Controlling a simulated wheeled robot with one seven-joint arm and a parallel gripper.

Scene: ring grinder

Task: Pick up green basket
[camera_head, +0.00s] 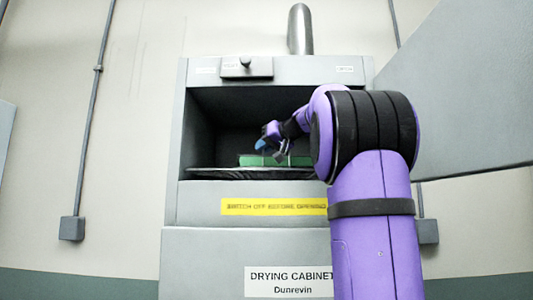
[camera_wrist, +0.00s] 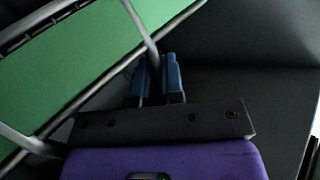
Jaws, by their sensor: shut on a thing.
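The green basket (camera_head: 250,160) sits inside the open drying cabinet, low on its shelf. In the wrist view the green basket (camera_wrist: 85,55) fills the upper left, with a thin metal rim and a grey strap-like handle crossing it. My gripper (camera_head: 268,146) reaches into the cabinet just above the basket. In the wrist view my gripper (camera_wrist: 160,75) has its blue fingertips close together, shut on the basket's grey handle at the basket's edge. The exact contact is partly hidden by the fingers.
The drying cabinet (camera_head: 250,210) has a dark opening with side walls, a top and a front lip close around my arm. Its shelf (camera_head: 215,171) shows left of the basket. A large grey panel (camera_head: 465,90), apparently the open door, stands to the right.

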